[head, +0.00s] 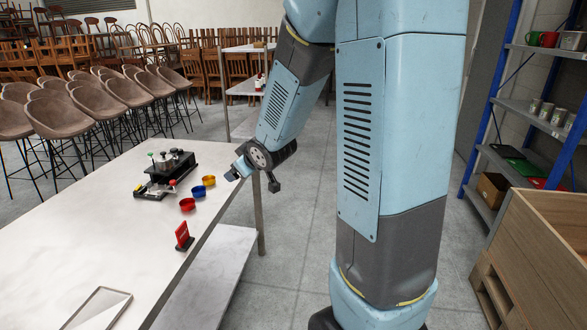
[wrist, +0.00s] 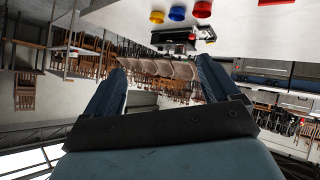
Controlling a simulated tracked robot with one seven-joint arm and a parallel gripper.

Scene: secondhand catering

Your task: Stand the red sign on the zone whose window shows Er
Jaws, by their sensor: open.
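The red sign (head: 183,236) stands upright on a small dark base on the white table (head: 95,240), near its right edge. Part of a red thing, probably the sign (wrist: 276,2), shows at the top edge of the upside-down wrist view. My gripper (wrist: 160,68) is open with nothing between its fingers. In the head view my gripper (head: 234,172) is near the table's right edge, behind the sign and apart from it. A black device (head: 168,172) with knobs is on the table; I cannot read any window or the letters Er.
A flat metal-edged panel (head: 98,309) lies at the table's near end. Brown chairs (head: 90,103) stand behind; a blue-framed shelf (head: 530,110) and wooden crate (head: 540,240) are right.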

